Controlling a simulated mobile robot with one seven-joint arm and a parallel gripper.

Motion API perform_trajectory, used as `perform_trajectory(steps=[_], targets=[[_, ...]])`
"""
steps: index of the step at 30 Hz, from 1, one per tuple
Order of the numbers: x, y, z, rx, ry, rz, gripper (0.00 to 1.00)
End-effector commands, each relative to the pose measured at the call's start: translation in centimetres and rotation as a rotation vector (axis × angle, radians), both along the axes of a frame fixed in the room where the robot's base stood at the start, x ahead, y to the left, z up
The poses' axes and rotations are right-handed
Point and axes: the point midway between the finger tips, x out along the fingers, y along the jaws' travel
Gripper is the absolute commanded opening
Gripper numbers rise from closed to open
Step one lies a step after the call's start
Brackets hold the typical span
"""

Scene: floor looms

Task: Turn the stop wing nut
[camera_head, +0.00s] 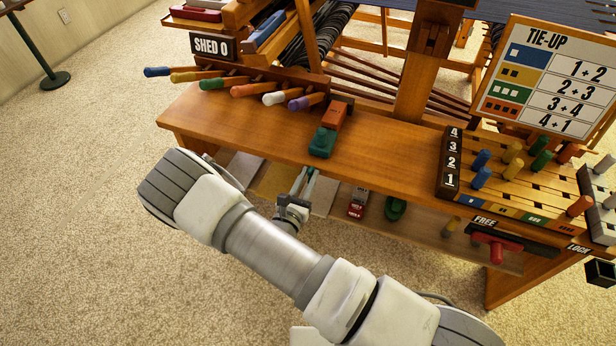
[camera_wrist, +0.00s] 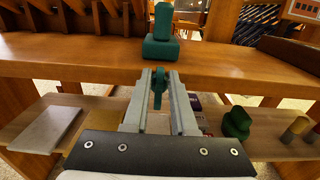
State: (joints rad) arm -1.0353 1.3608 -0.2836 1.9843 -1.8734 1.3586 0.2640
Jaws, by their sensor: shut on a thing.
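The stop wing nut (camera_wrist: 158,92) is a small dark green piece at the front edge of the bench, seen in the wrist view. My gripper (camera_wrist: 159,76) reaches it from the front, and its two pale fingers are closed on either side of it. In the head view my gripper (camera_head: 305,178) is just below the front edge of the bench top, and the nut is not clearly visible there. A green block (camera_head: 323,142) sits on the bench top above my gripper, with an orange-red piece (camera_head: 338,112) behind it.
The wooden bench top (camera_head: 240,128) overhangs my gripper. A lower shelf (camera_head: 420,226) holds a dark green piece (camera_head: 395,208) and a small red item (camera_head: 357,203) to the right. A peg board (camera_head: 515,175) and a row of coloured handles (camera_head: 250,90) stand on top.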

Motion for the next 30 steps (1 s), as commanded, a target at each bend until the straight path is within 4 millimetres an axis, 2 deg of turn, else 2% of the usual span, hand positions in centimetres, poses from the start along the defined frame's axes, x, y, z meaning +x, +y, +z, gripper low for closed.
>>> perform_trajectory(steps=[11, 17, 30], targets=[[-0.08, 0.07, -0.25, -0.009, 0.011, 0.001, 0.0], [-0.09, 0.18, -0.28, -0.073, 0.037, 0.002, 0.0], [0.06, 0.68, -0.48, -0.416, 0.162, 0.004, 0.0]])
